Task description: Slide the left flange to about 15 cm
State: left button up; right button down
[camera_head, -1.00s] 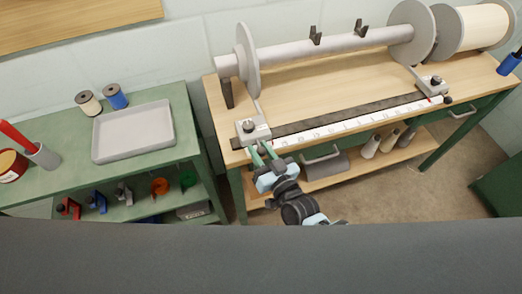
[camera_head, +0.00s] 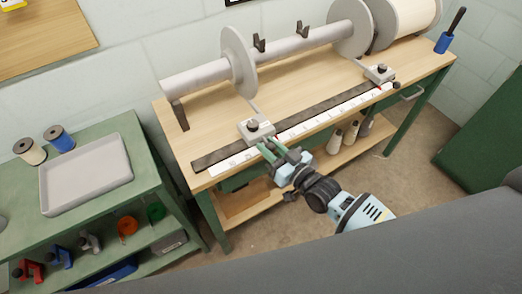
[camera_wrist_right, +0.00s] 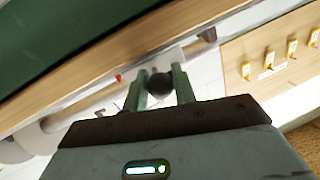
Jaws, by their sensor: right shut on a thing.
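The left flange (camera_head: 238,62) is a grey disc around the grey beam (camera_head: 195,80), some way in from the beam's left end. An arm joins it to a grey slider block (camera_head: 257,130) on the dark rail, beside the white ruler (camera_head: 325,115). My right gripper (camera_head: 268,147) is at the front of this block. In the right wrist view, it is shut on a dark round knob (camera_wrist_right: 160,83) between its fingers. The ruler's numbers are too small to read. My left gripper is not in view.
The right flange (camera_head: 350,27) and its slider block (camera_head: 379,73) are at the far right of the rail, near a white roll (camera_head: 408,22). Bare rail and ruler lie between the blocks. A green bench with a grey tray (camera_head: 87,175) stands at left.

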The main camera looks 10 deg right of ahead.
jog(key=c, duration=1.5)
grip_release()
jog(key=o, duration=0.3)
jog(key=shift+s, duration=0.1)
jog(key=v, duration=0.7)
jog(key=shift+s+d, duration=0.15)
jog(key=shift+s, duration=0.2)
